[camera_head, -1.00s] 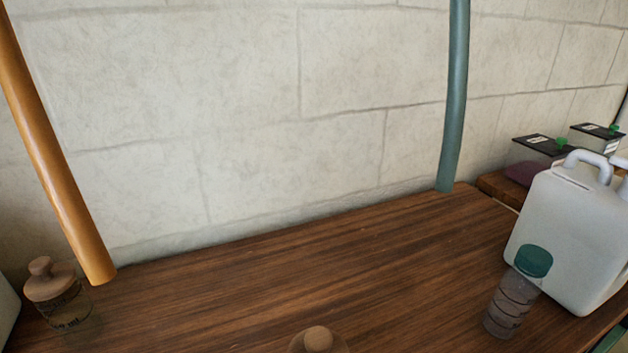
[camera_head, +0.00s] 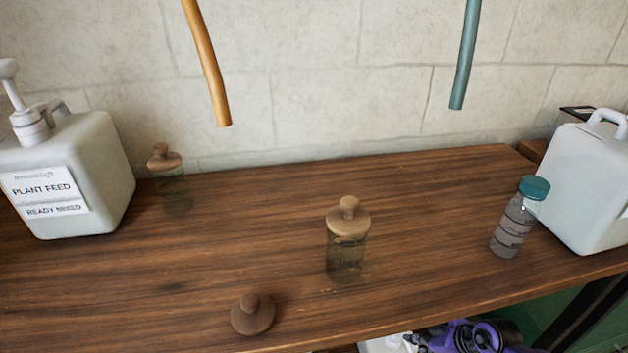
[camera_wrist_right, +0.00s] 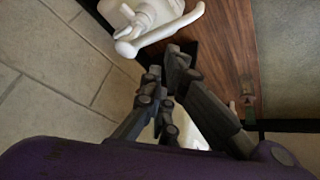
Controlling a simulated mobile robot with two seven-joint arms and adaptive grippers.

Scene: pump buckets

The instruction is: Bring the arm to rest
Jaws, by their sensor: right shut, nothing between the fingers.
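My right gripper (camera_wrist_right: 163,68) shows in the right wrist view with its dark fingers shut and nothing held. It is near the edge of the wooden table (camera_wrist_right: 225,40), with a white pump head (camera_wrist_right: 150,22) just beyond its tips. In the head view, purple and black parts of my right arm (camera_head: 470,335) show at the bottom, below the table's front edge. The right fingertips cannot be made out there. My left gripper is not in view.
On the wooden table (camera_head: 420,200) stand a white plant feed bucket (camera_head: 105,175), a back jar (camera_head: 172,190), a middle jar (camera_head: 347,250), a teal-capped bottle (camera_head: 513,228) and a white jug (camera_head: 580,190). A round lid (camera_head: 252,315) is near the front. Orange (camera_head: 208,70) and teal (camera_head: 465,60) tubes hang above.

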